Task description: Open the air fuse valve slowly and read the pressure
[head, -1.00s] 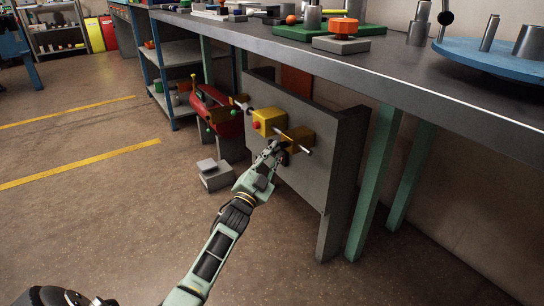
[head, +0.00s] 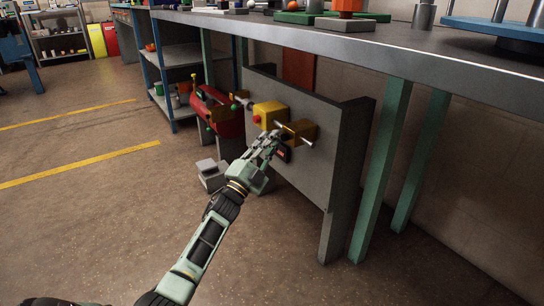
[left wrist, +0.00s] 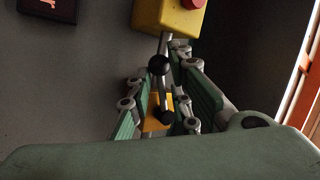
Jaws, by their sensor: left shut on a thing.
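The brass-coloured valve block (head: 301,131) sits on a grey upright panel, with a thin silver pipe running through it. My left gripper (head: 272,143) is at this block, shut on the valve lever. In the left wrist view the lever (left wrist: 159,65) has a black round knob and lies between the gripper's fingers (left wrist: 165,103). Part of the block shows behind it. A dark gauge with a lit red display (head: 282,154) is just below the block. The wrist view cuts off its display (left wrist: 48,8), so I cannot read it. My right gripper is out of view.
A yellow box (head: 270,113) with a red button is left of the block on the panel (head: 328,118). A red tank (head: 219,112) stands behind. The workbench edge (head: 400,56) overhangs the panel. The floor at front left is clear.

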